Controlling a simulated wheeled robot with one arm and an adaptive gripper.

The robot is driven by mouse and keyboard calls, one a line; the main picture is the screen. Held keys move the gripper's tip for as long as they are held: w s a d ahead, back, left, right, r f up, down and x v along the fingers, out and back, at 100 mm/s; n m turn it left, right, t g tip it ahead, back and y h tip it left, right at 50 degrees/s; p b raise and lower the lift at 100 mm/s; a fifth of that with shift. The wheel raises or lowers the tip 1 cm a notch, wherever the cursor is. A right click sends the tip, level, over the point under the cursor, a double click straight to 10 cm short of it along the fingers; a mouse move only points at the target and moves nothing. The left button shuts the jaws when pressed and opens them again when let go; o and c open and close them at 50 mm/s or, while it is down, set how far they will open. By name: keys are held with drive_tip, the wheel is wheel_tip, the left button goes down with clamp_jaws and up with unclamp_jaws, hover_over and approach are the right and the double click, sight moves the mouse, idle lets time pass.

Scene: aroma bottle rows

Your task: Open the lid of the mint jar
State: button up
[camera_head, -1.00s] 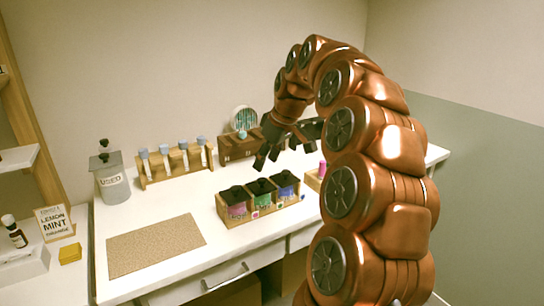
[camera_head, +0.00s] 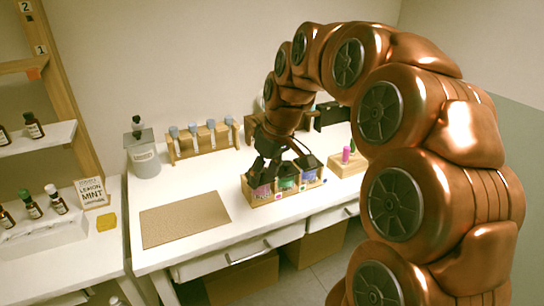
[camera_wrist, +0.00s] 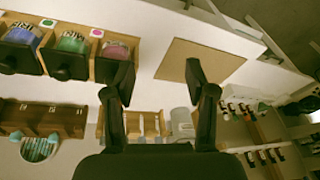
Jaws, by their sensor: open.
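A wooden rack (camera_head: 262,201) holds three dark-lidded jars: a pink jar (camera_head: 262,189), a green jar (camera_head: 286,182) and a blue jar (camera_head: 308,173). The labels are too small to read, so I cannot confirm which is mint. In the wrist view, the blue jar (camera_wrist: 20,40), green jar (camera_wrist: 72,45) and pink jar (camera_wrist: 114,50) stand left of my fingers. My gripper (camera_head: 266,166) is open and empty, just above the pink jar and partly hiding its lid. In the wrist view, my gripper (camera_wrist: 157,80) has its left finger overlapping the pink jar's edge.
A brown mat (camera_head: 186,218) lies on the white table, left of the rack. A test-tube rack (camera_head: 203,145) and grey canister (camera_head: 144,158) stand behind it. A wooden tray with a pink item (camera_head: 347,153) is right of the jars. A lemon-mint sign (camera_head: 91,192) stands left.

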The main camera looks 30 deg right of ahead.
drive_tip(key=s+a+f+g+p, duration=0.1)
drive_tip(key=s+a+p, duration=0.1)
drive_tip(key=s+a, duration=0.3)
drive_tip(key=shift+s+f+m, duration=0.3)
drive_tip(key=shift+s+f, duration=0.05)
drive_tip(key=shift+s, duration=0.35)
drive_tip(key=s+a+f+m+g+h, duration=0.1)
drive_tip(key=s+a+f, duration=0.1)
drive_tip(key=s, duration=0.8)
drive_tip(key=s+a+f+m+g, duration=0.1)
drive_tip(key=s+a+f+g, duration=0.1)
drive_tip(key=s, duration=0.9)
drive_tip(key=shift+a+f+m+h, duration=0.4)
drive_tip(key=shift+a+f, duration=0.25)
drive_tip(key=shift+s, duration=0.1)
drive_tip(key=shift+c, duration=0.5)
